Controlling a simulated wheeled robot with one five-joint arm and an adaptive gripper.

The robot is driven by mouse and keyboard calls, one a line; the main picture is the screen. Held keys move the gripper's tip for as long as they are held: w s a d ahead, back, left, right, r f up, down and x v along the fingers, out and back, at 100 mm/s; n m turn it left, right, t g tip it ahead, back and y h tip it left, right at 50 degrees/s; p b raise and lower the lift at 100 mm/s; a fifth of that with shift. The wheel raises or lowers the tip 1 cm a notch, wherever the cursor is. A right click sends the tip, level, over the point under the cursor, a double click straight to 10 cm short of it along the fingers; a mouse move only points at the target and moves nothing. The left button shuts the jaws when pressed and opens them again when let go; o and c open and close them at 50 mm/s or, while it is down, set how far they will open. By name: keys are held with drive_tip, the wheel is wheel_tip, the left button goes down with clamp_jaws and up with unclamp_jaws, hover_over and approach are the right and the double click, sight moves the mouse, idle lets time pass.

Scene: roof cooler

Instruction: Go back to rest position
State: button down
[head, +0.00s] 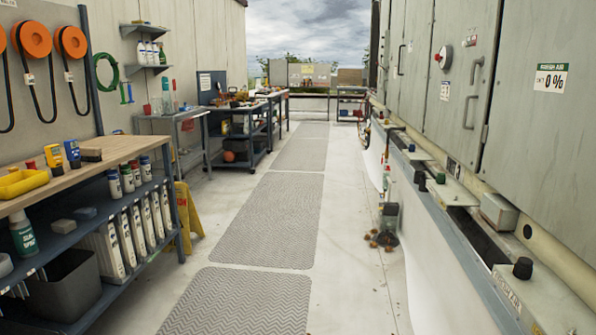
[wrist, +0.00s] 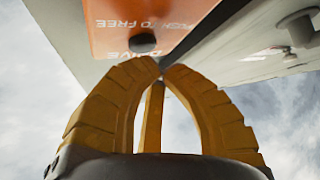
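My gripper (wrist: 162,66) shows in the wrist view with its yellow ribbed fingers bent inward and their tips almost meeting. I see nothing held between them. An orange panel (wrist: 150,14) with upside-down white lettering is beyond the fingertips. A dark round knob (wrist: 143,43) on the panel's edge shows just past the left fingertip; I cannot tell whether they touch. The gripper and arm do not show in the head view.
Grey cooler cabinets (head: 465,75) with handles and a red switch (head: 443,57) line the right. A workbench (head: 120,152) and a yellow floor sign (head: 187,212) stand left. Brown debris (head: 383,239) lies by the cabinet base. The matted walkway (head: 262,220) is clear.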

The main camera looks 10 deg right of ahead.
drive_tip(key=w+a+f+n+t+y+p, duration=0.1)
drive_tip(key=w+a+f+t+y+p, duration=0.1)
drive_tip(key=w+a+f+y+p, duration=0.3)
drive_tip(key=w+a+n+t+y+p, duration=0.1)
drive_tip(key=w+t+y+p, duration=0.15)
drive_tip(key=w, duration=0.55)
drive_tip(key=w+a+f+n+t+y+p, duration=0.1)
drive_tip(key=w+a+f+t+y+p, duration=0.1)
drive_tip(key=w+f+y+p, duration=0.3)
drive_tip(key=w+a+f+n+y+p, duration=0.1)
drive_tip(key=w+a+f+y+p, duration=0.2)
drive_tip(key=a, duration=0.4)
drive_tip(key=w+a+f+y+p, duration=0.2)
drive_tip(key=w+a+f+p, duration=0.1)
drive_tip(key=a, duration=0.4)
drive_tip(key=s+a+f+n+g+y+p, duration=0.1)
drive_tip(key=s+a+f+g+y+p, duration=0.2)
drive_tip(key=a, duration=0.5)
drive_tip(key=s+a+f+n+g+y+p, duration=0.1)
drive_tip(key=s+a+f+g+y+p, duration=0.2)
drive_tip(key=a+f+p, duration=0.4)
drive_tip(key=s+a+f+n+g+y+p, duration=0.1)
drive_tip(key=s+a+f+g+p, duration=0.1)
drive_tip(key=s+a, duration=0.5)
drive_tip(key=s, duration=0.2)
drive_tip(key=shift+s+f, duration=0.3)
drive_tip(key=shift+s, duration=0.1)
